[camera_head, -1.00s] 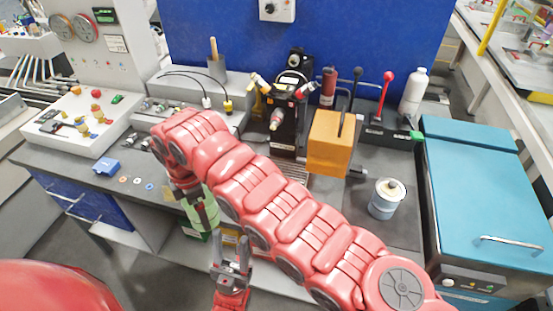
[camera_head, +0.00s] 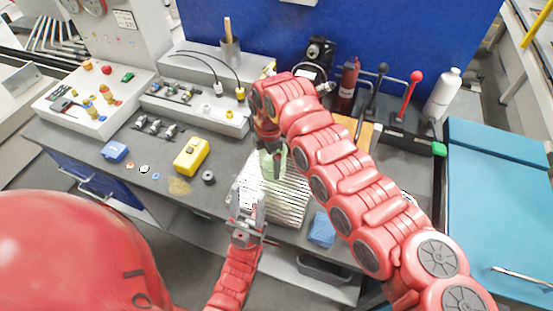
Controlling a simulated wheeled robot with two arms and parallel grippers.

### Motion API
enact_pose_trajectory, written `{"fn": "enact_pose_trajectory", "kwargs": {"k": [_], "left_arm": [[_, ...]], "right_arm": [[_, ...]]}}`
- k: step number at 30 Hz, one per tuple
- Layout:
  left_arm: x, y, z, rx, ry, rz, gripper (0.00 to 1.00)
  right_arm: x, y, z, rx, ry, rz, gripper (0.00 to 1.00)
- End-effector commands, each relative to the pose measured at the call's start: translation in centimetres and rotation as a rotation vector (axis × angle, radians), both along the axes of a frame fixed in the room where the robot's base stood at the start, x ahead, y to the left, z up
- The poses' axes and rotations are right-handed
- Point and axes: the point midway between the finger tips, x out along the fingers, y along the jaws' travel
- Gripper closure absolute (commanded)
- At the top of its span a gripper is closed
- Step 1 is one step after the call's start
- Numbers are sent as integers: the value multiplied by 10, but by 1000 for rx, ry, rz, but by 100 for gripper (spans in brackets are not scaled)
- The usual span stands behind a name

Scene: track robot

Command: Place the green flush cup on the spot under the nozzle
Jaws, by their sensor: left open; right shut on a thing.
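The green flush cup (camera_head: 271,163) is held in my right gripper (camera_head: 270,150), over the back left part of a ribbed metal drip tray (camera_head: 290,203). I cannot tell whether the cup touches the tray. My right arm covers most of the black machine behind the tray, so the nozzle and the spot under it are hidden. My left gripper (camera_head: 247,205) is open and empty, pointing up at the tray's front left edge.
A yellow box (camera_head: 191,154), a black ring (camera_head: 208,177) and a blue box (camera_head: 114,151) lie on the bench to the left. A blue cloth-like block (camera_head: 321,230) is at the front edge. A white bottle (camera_head: 442,95) and red-knobbed lever (camera_head: 411,92) stand at the right.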

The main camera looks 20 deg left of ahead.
Motion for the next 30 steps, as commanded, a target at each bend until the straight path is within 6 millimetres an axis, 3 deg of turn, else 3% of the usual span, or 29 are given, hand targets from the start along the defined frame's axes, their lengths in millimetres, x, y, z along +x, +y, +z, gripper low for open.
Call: {"fn": "enact_pose_trajectory", "kwargs": {"k": [7,13,25,26,27,30], "left_arm": [[0,0,12,0,0,0,50],[0,0,29,0,0,0,50],[0,0,21,0,0,0,50],[0,0,23,0,0,0,50],[0,0,23,0,0,0,50],[0,0,23,0,0,0,50]], "right_arm": [[14,-13,-4,1,1,2,63],[14,-13,-29,0,0,2,63],[15,-13,-42,1,-2,1,63],[15,-13,-40,1,-3,1,4],[15,-13,-40,1,-2,1,0],[15,-13,-40,1,-3,1,0]]}}
